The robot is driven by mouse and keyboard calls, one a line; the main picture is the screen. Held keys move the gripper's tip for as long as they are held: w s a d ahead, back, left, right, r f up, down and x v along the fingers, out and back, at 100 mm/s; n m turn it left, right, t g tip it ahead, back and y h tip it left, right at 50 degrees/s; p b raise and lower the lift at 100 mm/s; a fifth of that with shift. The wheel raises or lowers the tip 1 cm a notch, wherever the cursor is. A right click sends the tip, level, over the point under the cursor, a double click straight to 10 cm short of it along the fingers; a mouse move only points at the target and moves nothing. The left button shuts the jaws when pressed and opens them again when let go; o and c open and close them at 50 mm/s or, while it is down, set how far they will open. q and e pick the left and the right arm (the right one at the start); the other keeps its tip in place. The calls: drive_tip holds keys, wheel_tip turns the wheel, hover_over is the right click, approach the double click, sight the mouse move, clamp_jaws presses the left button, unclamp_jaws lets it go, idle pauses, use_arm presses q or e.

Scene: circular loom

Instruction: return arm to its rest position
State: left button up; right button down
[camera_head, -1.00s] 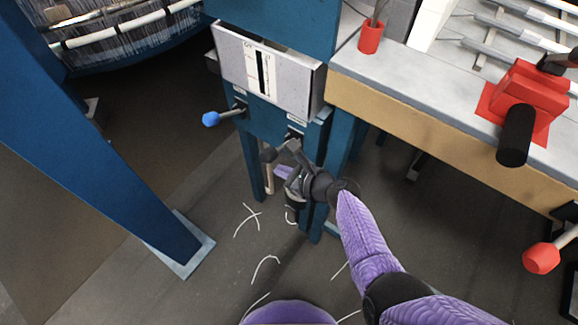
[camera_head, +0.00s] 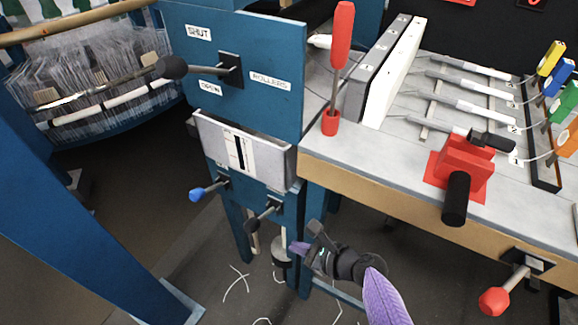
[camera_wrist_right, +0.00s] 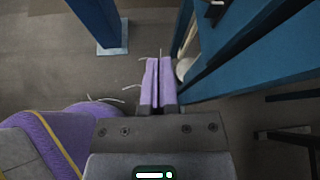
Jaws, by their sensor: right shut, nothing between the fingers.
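My right arm, with a purple sleeve, comes in from the lower right in the head view. Its gripper (camera_head: 298,247) is shut and empty, low in front of the blue cabinet's legs. It is below and to the right of the black-knobbed lever (camera_head: 262,215) and looks apart from it. In the right wrist view the two purple fingers (camera_wrist_right: 158,80) are together with nothing between them. A blue post of the frame stands close to their right in that view. My left arm and gripper are not in view.
A blue-knobbed lever (camera_head: 208,189) sticks out of the blue cabinet. The bench (camera_head: 400,165) carries a red clamp (camera_head: 462,170) with a black handle. A red-knobbed lever (camera_head: 508,290) juts from the bench front. A blue beam (camera_head: 75,200) stands left. White thread scraps lie on the floor.

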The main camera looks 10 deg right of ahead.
drive_tip(key=s+d+r+n+g+h, duration=0.3)
drive_tip(key=s+d+n+h, duration=0.15)
drive_tip(key=s+n, duration=0.75)
drive_tip(key=s+d+r+n+g+h, duration=0.4)
drive_tip(key=s+n, duration=0.5)
drive_tip(key=n, duration=0.5)
drive_tip(key=s+d+f+h, duration=0.1)
drive_tip(key=s+f, duration=0.2)
drive_tip(key=f, duration=0.6)
drive_tip(key=s+d+f, duration=0.1)
drive_tip(key=s+f, duration=0.2)
drive_tip(key=f, duration=0.7)
use_arm(q)
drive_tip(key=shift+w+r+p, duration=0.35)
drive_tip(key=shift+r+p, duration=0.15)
drive_tip(key=shift+p, duration=0.05)
use_arm(e)
drive_tip(key=s+d+f+g, duration=0.1)
drive_tip(key=s+d+f, duration=0.1)
drive_tip(key=s, duration=0.4)
drive_tip(key=s+d+f+n, duration=0.1)
drive_tip(key=s+d+f, duration=0.1)
drive_tip(key=s+f, duration=0.2)
drive_tip(key=s, duration=0.3)
drive_tip(key=shift+d+f+g+h, duration=0.35)
drive_tip(key=shift+g, duration=0.05)
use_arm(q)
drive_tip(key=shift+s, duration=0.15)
use_arm(e)
drive_tip(key=shift+s, duration=0.1)
